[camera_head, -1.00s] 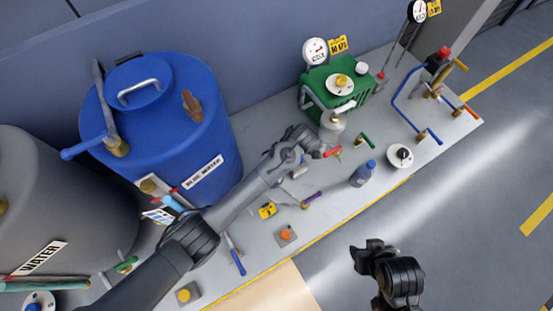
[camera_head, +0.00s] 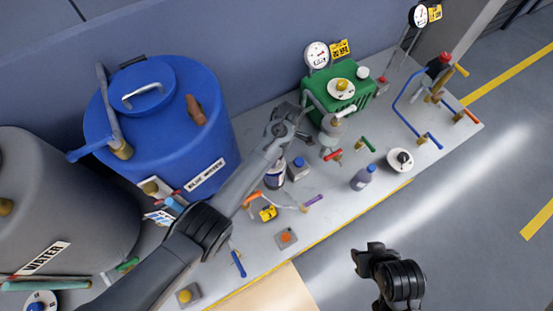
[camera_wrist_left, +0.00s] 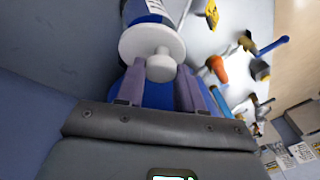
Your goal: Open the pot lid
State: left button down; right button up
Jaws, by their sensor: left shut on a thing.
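A white disc-shaped lid with a round knob (camera_wrist_left: 160,67) shows in the left wrist view, in front of a blue-and-white labelled pot (camera_wrist_left: 147,10). My left gripper (camera_wrist_left: 160,80) has its two purple-grey fingers shut on the knob. In the head view the pot (camera_head: 274,174) stands on the bench beside my left forearm. The forearm hides part of its top, and I cannot tell whether the lid is seated or raised. My right gripper (camera_head: 366,254) hangs away from the bench at the lower right; its jaw gap is unclear.
A large blue tank (camera_head: 160,125) and a grey water tank (camera_head: 50,190) stand at left. A small blue-capped bottle (camera_head: 298,168) is close to the pot. A green unit (camera_head: 318,80) stands behind.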

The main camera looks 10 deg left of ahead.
pick_arm(q)
jog(key=shift+w+a+r+g+h+b, duration=0.1)
jog(key=shift+w+a+g+h+b, duration=0.2)
jog(key=shift+b, duration=0.35)
jog(key=shift+w+a+r+g+h+b, duration=0.1)
jog(key=shift+w+g+h+b, duration=0.2)
jog(key=shift+g+b, duration=0.25)
jog(key=shift+w+a+r+g+h+b, duration=0.35)
jog(key=shift+g+b, duration=0.2)
jog(key=shift+b, duration=0.6)
jog(key=shift+d, duration=0.1)
jog(key=c, duration=0.7)
grip_release()
jog(key=b+v, duration=0.6)
jog(key=v, duration=0.4)
jog(key=shift+w+r+b, duration=0.1)
jog(key=shift+r+b, duration=0.2)
jog(key=shift+b, duration=0.05)
